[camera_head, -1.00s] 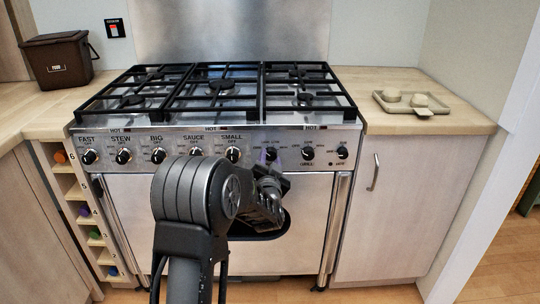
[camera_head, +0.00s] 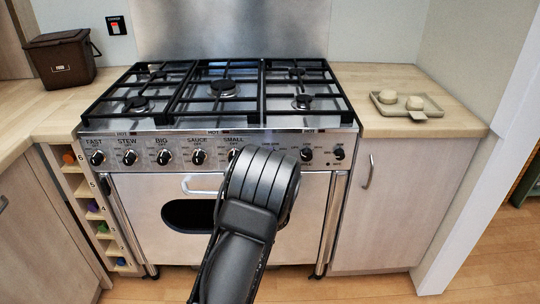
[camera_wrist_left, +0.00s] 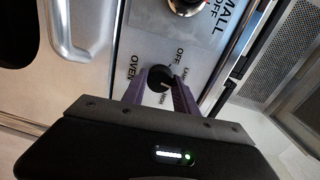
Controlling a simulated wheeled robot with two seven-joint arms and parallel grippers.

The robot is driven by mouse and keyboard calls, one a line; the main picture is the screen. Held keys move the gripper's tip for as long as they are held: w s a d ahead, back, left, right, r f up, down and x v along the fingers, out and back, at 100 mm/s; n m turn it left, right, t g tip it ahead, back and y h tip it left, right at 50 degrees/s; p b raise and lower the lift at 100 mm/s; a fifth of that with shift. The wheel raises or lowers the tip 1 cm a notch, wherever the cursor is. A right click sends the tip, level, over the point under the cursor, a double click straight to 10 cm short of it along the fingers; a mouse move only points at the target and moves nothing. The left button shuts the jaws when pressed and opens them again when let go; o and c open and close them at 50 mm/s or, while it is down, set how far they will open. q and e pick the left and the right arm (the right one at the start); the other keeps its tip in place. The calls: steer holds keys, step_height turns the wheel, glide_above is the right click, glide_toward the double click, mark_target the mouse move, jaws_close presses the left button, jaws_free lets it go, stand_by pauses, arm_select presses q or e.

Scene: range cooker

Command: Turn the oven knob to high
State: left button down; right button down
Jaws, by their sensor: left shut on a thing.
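The oven knob (camera_wrist_left: 160,77) is a black round knob on the steel front panel, with OVEN and OFF printed around it. In the left wrist view my left gripper (camera_wrist_left: 159,84) has its two purple-grey fingers on either side of the knob, shut on it. A pale pointer mark shows on the knob, but its exact setting is hard to read. In the head view my left arm hides the knob and the gripper. My right gripper is in neither view.
The range cooker's panel has several other knobs, such as the SAUCE knob (camera_head: 198,157) and grill knob (camera_head: 306,154). The oven door handle (camera_head: 200,184) is left of my arm. Black pan grates (camera_head: 222,90) cover the hob. A tray (camera_head: 390,110) with round items sits at right.

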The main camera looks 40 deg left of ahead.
arm_select(q)
steer(key=shift+w+d+r+m+y+p, duration=0.15)
steer(key=shift+m+p, duration=0.55)
steer(key=shift+m, duration=2.15)
steer(key=shift+s+a+f+m+y+p, duration=0.2)
steer(key=shift+m+p, duration=0.45)
steer(key=shift+m, duration=2.2)
steer(key=c, duration=0.9)
jaws_free()
steer(key=shift+c, duration=0.2)
steer(key=shift+d, duration=0.2)
steer(key=v, duration=0.7)
steer(key=shift+d, duration=0.25)
